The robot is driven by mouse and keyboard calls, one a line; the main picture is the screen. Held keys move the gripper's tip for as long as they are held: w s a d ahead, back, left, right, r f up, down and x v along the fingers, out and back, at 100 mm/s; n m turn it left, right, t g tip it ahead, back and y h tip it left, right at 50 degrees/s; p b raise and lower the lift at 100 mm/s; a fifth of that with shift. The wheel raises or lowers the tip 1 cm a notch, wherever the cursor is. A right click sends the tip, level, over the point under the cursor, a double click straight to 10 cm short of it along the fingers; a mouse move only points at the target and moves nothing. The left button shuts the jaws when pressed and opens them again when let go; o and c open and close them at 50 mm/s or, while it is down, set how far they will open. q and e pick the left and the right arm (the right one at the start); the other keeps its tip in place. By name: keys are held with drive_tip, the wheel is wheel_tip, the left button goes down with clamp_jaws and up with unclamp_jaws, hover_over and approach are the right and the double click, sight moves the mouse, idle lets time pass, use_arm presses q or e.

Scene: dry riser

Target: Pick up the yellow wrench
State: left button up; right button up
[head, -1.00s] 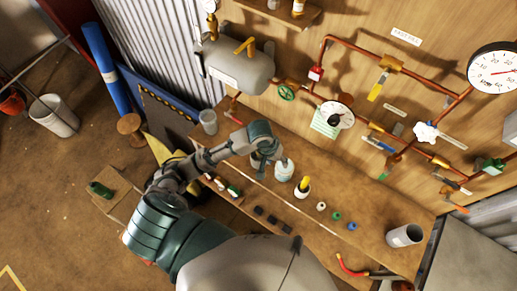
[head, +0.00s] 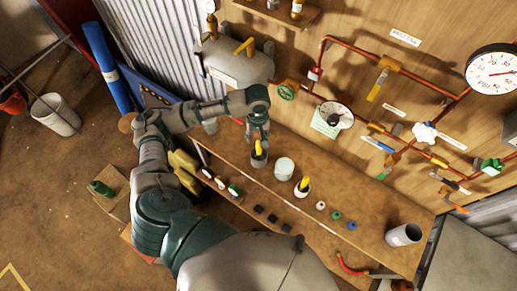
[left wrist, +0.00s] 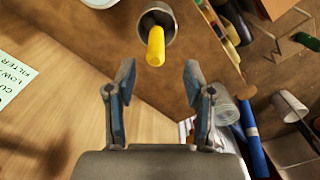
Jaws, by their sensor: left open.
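A yellow handle (head: 258,147) stands in a dark grey cup (head: 259,160) on the wooden bench; I take it for the yellow wrench, its lower end hidden in the cup. In the left wrist view the yellow handle (left wrist: 155,46) leans in the cup (left wrist: 168,22), just beyond my fingertips. My left gripper (head: 257,136) hangs above the cup; in the left wrist view the gripper (left wrist: 159,78) is open and empty, apart from the handle. A second yellow-topped thing (head: 304,183) stands in a white cup (head: 302,192) farther right. My right gripper is not in view.
A pale jar (head: 284,168) stands between the two cups. Copper pipes (head: 350,45) and gauges line the wall behind.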

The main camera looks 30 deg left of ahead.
sight(259, 146)
use_arm(q)
drive_tip(key=shift+d+f, duration=0.1)
drive_tip(key=shift+f, duration=0.65)
drive_tip(key=shift+d+f, duration=0.15)
drive_tip(key=shift+f, duration=0.4)
drive_tip(key=f, duration=0.3)
drive_tip(key=f+p, duration=0.1)
drive_tip(key=shift+w+f, duration=0.25)
drive_tip(key=shift+f, duration=0.05)
drive_tip(key=shift+a+f, duration=0.3)
drive_tip(key=shift+d, duration=0.1)
drive_tip(key=shift+c, duration=1)
drive_tip(key=shift+d, duration=0.15)
clamp_jaws()
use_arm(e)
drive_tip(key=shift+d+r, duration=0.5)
